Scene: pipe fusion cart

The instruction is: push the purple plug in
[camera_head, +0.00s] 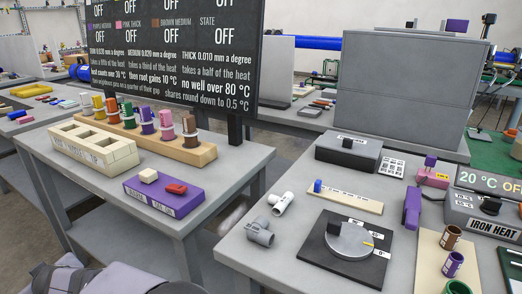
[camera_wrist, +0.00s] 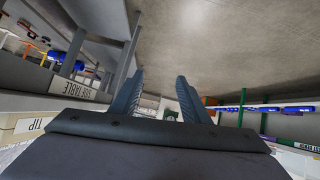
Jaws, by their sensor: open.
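The purple plug (camera_head: 146,121) stands upright in a wooden rack (camera_head: 205,153) on the left table in the head view. It is in a row with white, yellow, orange, pink and brown plugs. A pale ring shows around its lower part; I cannot tell how deep it sits. My gripper (camera_wrist: 161,80) shows only in the wrist view. Its two fingers are apart, with nothing between them. The plug does not show in the wrist view, which looks out over the room, with a concrete-like surface above.
A cream slotted block (camera_head: 120,158) and a purple box (camera_head: 163,196) with cream and red buttons stand in front of the rack. A dark sign board (camera_head: 170,90) rises behind it.

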